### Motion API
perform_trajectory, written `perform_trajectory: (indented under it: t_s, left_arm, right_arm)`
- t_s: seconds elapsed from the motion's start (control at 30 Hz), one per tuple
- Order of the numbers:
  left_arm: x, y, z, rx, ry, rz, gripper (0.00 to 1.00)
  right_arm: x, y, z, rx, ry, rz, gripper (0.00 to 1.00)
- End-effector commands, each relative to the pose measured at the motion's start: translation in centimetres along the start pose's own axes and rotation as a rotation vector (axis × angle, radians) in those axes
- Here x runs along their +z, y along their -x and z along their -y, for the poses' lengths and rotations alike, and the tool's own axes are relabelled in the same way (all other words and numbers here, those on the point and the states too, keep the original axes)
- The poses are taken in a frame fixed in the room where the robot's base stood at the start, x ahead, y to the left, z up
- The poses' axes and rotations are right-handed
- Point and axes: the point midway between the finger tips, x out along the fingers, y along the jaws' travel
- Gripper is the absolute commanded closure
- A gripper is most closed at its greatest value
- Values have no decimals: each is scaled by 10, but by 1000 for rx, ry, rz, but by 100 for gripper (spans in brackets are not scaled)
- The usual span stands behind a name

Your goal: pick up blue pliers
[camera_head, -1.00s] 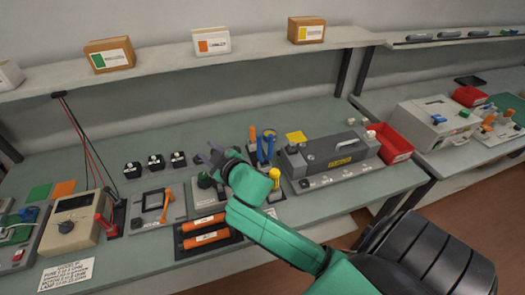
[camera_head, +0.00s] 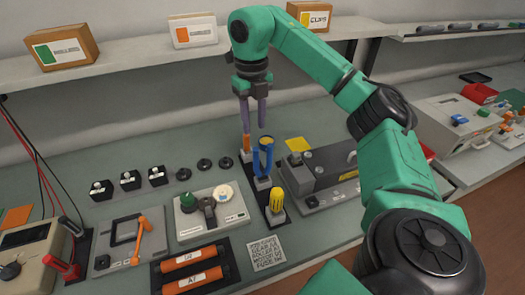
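The blue pliers (camera_head: 263,160) stand upright, handles up, in a dark tool rack on the green-grey bench, between an orange-handled tool (camera_head: 246,145) behind and a yellow-handled screwdriver (camera_head: 277,192) in front. My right gripper (camera_head: 254,123) points down with its two purple fingers apart and nothing visible between them. In the picture its fingertips are just above the pliers' handles, and the left finger is in line with the orange handle. I cannot tell the exact depth gap. My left gripper is not in view.
A grey toolbox-like unit (camera_head: 325,172) stands close right of the rack. A device with a green knob (camera_head: 209,212) is to its left, and a tray holds orange cylinders (camera_head: 193,283) in front. A shelf with boxes (camera_head: 193,30) runs behind.

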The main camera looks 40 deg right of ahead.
Motion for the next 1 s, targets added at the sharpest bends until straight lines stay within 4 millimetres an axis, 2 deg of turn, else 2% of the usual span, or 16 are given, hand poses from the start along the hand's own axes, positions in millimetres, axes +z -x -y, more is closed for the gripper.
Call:
perform_trajectory:
  t_s: [0.03, 0.07, 0.1, 0.2, 0.37, 0.53, 0.63, 0.8, 0.83, 0.9, 0.93, 1.0]
  left_arm:
    - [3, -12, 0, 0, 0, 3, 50]
    - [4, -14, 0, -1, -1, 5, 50]
    - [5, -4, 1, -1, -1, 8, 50]
    - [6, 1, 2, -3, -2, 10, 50]
    - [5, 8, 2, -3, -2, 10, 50]
    - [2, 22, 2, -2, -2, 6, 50]
    - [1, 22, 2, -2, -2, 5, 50]
    - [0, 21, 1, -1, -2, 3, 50]
    - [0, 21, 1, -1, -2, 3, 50]
    - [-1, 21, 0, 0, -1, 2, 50]
    - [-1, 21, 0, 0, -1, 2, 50]
    - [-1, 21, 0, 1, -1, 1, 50]
  right_arm:
    - [-1, -23, 0, 1, 2, -6, 62]
    - [-1, -30, 0, 0, 2, -6, 62]
    - [-1, -33, 0, -1, 1, -6, 62]
    - [-1, -53, 0, 0, 2, -4, 62]
    - [-2, -72, 0, 1, 4, -2, 62]
    - [-5, -104, 2, 2, 5, -3, 62]
    - [-5, -116, 1, 4, 6, 0, 62]
    - [-4, -117, 1, 4, 6, 2, 62]
    - [-4, -117, 1, 4, 6, 2, 69]
    - [-4, -117, 1, 4, 6, 2, 96]
    - [-4, -117, 1, 4, 6, 2, 100]
    - [-4, -117, 1, 4, 6, 2, 100]
